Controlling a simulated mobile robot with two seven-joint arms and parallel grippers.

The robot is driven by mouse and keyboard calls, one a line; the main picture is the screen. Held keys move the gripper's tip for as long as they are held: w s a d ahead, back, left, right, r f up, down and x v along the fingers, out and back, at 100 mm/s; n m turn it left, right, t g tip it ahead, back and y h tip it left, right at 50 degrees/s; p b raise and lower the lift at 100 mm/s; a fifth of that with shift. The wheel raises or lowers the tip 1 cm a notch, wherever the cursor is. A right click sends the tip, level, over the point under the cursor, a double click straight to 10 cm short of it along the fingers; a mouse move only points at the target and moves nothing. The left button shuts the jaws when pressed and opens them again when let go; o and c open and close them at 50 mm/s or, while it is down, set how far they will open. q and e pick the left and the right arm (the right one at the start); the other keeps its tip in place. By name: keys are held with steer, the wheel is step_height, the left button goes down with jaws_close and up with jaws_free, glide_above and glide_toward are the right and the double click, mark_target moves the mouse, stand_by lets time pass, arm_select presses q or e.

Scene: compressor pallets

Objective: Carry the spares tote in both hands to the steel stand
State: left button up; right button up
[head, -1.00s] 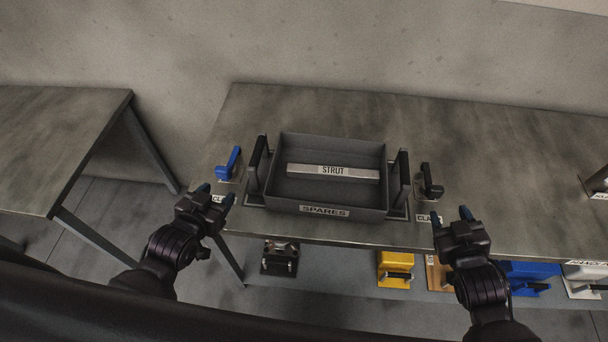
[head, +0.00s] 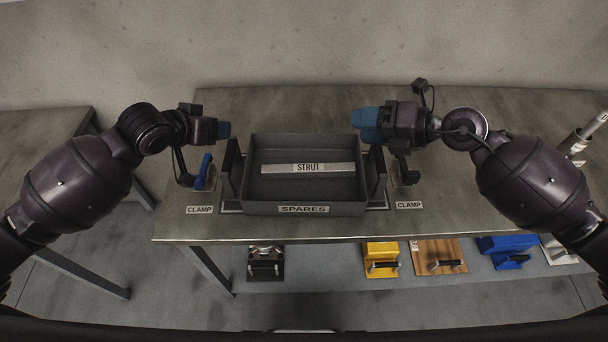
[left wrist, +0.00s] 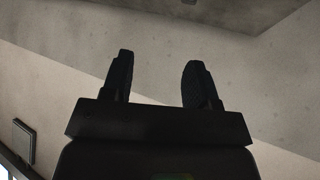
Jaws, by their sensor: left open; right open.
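The grey spares tote (head: 303,209), labelled SPARES, sits on the steel workbench. A strut (head: 308,169) lies across the inside of it. The tote has an upright dark handle at its left end (head: 228,172) and another at its right end (head: 377,172). My left gripper (head: 224,130) is above and beside the left handle, open and empty. Its spread fingers show in the left wrist view (left wrist: 160,78) against bare wall. I cannot tell which table is the steel stand.
A blue clamp (head: 203,172) stands left of the tote and a black clamp (head: 405,170) right of it. Another table (head: 35,150) stands at the left, across a gap. The lower shelf (head: 340,284) holds several fixtures.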

steer(key=w+d+f+h, duration=0.1)
steer(key=d+f+h, duration=0.4)
steer(key=h, duration=0.5)
glide_toward(382, 158)
arm_select(q)
steer(key=s+n+g, duration=0.1)
steer(key=s+a+f+n+g+y, duration=0.1)
steer(key=s+a+f+n+g, duration=0.1)
steer(key=n+g, duration=0.1)
steer(key=shift+s+f+y, duration=0.25)
steer(key=shift+y, duration=0.05)
arm_select(e)
steer(key=shift+w+d+m+g, duration=0.2)
steer(key=shift+d+m+g, duration=0.1)
steer(key=shift+m, duration=0.1)
arm_select(q)
steer(key=shift+d, duration=0.1)
steer(key=x, duration=1)
steer(key=shift+w+d+f, duration=0.1)
steer(key=shift+w+f, duration=0.1)
steer(key=shift+f, duration=0.15)
arm_select(e)
steer(key=shift+y, duration=0.3)
steer(key=x, duration=1.1)
arm_select(q)
jaws_close()
arm_select(e)
jaws_close()
